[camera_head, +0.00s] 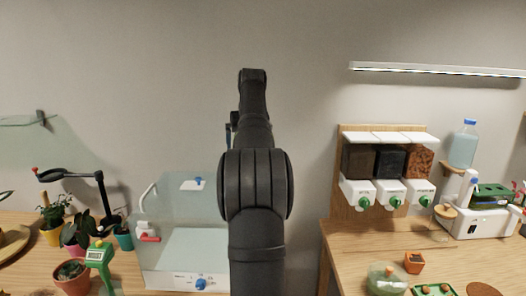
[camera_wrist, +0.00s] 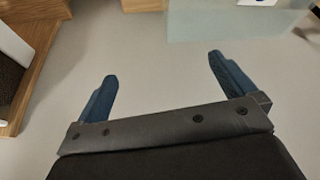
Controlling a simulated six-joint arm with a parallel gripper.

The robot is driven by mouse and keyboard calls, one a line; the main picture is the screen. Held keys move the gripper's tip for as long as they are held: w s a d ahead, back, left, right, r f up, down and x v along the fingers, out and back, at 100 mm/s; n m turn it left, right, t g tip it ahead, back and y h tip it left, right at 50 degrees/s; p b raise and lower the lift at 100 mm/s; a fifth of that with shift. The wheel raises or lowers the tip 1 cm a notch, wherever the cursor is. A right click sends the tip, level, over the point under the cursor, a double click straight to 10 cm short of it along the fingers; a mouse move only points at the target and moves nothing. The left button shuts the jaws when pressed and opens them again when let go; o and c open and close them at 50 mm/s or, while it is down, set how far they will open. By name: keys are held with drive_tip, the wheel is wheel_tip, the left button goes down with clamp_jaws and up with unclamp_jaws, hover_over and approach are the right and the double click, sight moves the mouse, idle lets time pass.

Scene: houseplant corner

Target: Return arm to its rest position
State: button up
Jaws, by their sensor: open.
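My arm stands raised in the middle of the head view, in front of the grey wall. My gripper (camera_wrist: 162,85) shows in the wrist view with its two blue fingers wide apart. It is open and nothing is between the fingers.
A glass-topped white box (camera_head: 165,262) stands behind my arm at centre left. Several potted plants (camera_head: 75,235) and a dark lamp (camera_head: 100,190) are at left. The right wooden table (camera_head: 345,240) holds dispensers (camera_head: 388,192), a white machine (camera_head: 478,222) and a small terracotta pot (camera_head: 414,262).

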drive_tip(key=shift+w+d+f+m, duration=0.1)
drive_tip(key=shift+d+m, duration=0.05)
drive_tip(key=shift+d, duration=0.35)
drive_tip(key=shift+w+d+f+m, duration=0.1)
drive_tip(key=shift+d+m, duration=0.05)
drive_tip(key=shift+d, duration=0.35)
